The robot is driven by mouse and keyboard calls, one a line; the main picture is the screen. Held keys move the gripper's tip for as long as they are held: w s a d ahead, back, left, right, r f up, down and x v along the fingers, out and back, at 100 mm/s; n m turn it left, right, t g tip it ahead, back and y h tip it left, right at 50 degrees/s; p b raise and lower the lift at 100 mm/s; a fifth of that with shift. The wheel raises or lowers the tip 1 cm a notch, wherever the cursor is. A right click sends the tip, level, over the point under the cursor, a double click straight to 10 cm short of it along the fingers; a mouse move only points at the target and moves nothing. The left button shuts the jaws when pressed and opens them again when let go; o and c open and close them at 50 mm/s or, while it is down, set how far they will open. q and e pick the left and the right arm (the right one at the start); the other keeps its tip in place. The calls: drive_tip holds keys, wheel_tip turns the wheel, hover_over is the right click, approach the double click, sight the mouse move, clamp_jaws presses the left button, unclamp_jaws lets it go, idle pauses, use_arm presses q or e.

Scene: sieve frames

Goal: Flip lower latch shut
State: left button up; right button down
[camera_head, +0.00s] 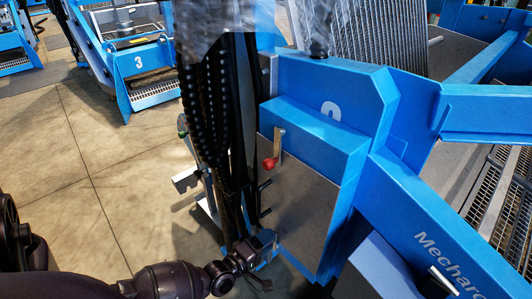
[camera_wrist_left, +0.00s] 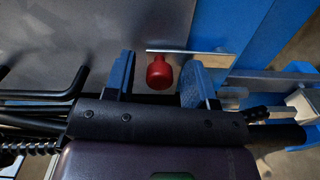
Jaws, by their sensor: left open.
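The lower latch shows in the left wrist view as a red knob (camera_wrist_left: 159,72) on a flat metal bar (camera_wrist_left: 205,56), beside a grey panel. My left gripper (camera_wrist_left: 160,82) is open, with one blue finger pad on each side of the knob. I cannot tell whether either pad touches it. In the head view my left gripper (camera_head: 264,245) is low by the panel's bottom corner, and the lower latch cannot be made out there. Another latch with a red handle (camera_head: 270,163) sits higher on the panel, its metal bar pointing up. My right gripper is not in view.
Black hoses (camera_head: 215,130) hang just left of the grey panel (camera_head: 298,205). Black bent rods (camera_wrist_left: 50,94) stick out near the gripper's left side in the wrist view. The blue machine frame (camera_head: 440,225) fills the right. Open tiled floor (camera_head: 110,170) lies left.

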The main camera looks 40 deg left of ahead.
use_arm(q)
drive_tip(key=shift+s, duration=0.1)
drive_tip(key=s+p, duration=0.1)
drive_tip(key=s, duration=0.9)
drive_tip(key=shift+s+a+p, duration=0.3)
drive_tip(key=shift+a+p, duration=0.1)
drive_tip(key=shift+a, duration=0.05)
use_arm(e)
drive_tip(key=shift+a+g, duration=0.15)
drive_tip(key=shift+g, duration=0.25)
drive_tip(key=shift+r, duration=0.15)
